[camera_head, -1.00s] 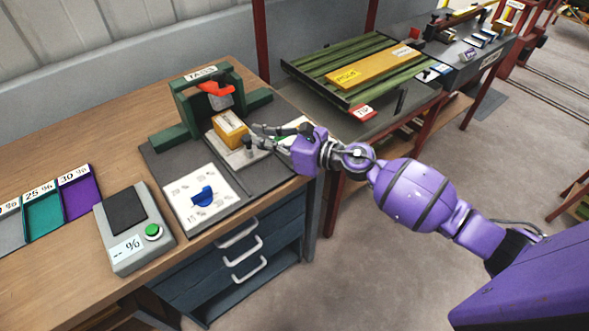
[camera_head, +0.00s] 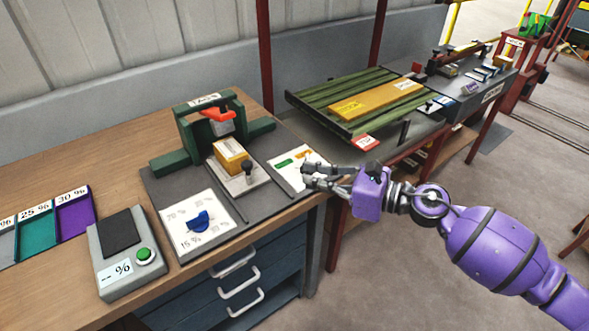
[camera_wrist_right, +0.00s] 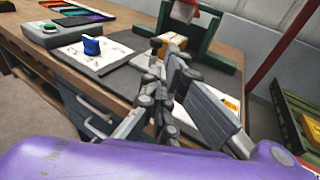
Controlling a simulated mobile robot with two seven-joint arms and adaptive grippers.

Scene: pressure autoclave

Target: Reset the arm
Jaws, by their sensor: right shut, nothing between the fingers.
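My right gripper (camera_head: 312,178) is shut and empty at the right end of the wooden workbench, over the edge of a white card with green and orange marks (camera_head: 291,166). In the right wrist view the gripper (camera_wrist_right: 172,60) has its fingers together, with the bench behind it. My purple right arm reaches in from the lower right. The gripper is apart from these. My left gripper is not in view.
A white dial card with a blue knob (camera_head: 197,220), a grey meter with a green button (camera_head: 123,250) and coloured trays (camera_head: 75,213) stand on the bench to the left. A green slatted rack (camera_head: 335,86) with a yellow board stands behind right. Open floor (camera_head: 400,270) lies right.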

